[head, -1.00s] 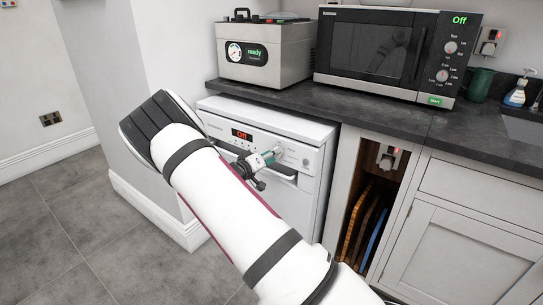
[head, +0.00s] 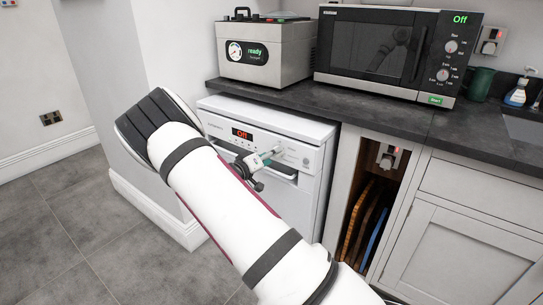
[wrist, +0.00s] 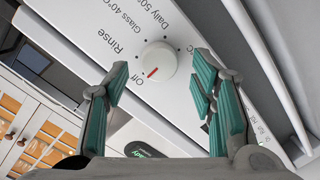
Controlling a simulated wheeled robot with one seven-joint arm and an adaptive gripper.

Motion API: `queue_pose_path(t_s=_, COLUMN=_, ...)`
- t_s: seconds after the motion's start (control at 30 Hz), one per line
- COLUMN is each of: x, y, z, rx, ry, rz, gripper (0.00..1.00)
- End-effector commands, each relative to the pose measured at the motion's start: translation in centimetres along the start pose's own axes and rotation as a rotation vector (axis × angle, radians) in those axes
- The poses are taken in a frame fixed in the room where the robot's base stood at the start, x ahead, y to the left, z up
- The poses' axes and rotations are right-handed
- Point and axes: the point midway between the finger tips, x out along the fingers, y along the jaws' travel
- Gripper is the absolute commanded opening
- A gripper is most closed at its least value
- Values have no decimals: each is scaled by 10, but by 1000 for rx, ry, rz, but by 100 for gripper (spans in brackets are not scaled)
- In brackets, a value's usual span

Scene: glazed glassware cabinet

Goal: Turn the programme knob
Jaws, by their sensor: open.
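The programme knob (wrist: 158,60) is a round white dial on the white dishwasher panel. Its red pointer line aims at the word Off, with Rinse, Glass and Daily labels around it. My gripper (wrist: 160,82) is open, its teal-padded fingers on either side of the knob in the wrist view, with visible gaps. I cannot tell how far in front of the panel the fingertips are. In the head view my gripper (head: 280,150) is at the upper front of the dishwasher (head: 314,157) and hides the knob. The dishwasher display (head: 242,134) reads Off in red.
A dark worktop (head: 350,98) overhangs the dishwasher and carries a steel appliance (head: 265,50) and a microwave (head: 376,48). The dishwasher handle (head: 284,172) lies just below my gripper. A wall stands close on the left; open floor lies beyond it.

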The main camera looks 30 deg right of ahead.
Motion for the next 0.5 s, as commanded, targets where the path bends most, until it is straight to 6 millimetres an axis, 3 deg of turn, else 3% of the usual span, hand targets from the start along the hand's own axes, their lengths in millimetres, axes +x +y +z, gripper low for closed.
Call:
queue_pose_path(t_s=0.3, x=-63, y=-1, z=-1, rx=0, ry=2, rz=-5, gripper=51)
queue_pose_path(t_s=0.5, x=-95, y=0, z=0, rx=-1, ry=1, rz=-3, gripper=51)
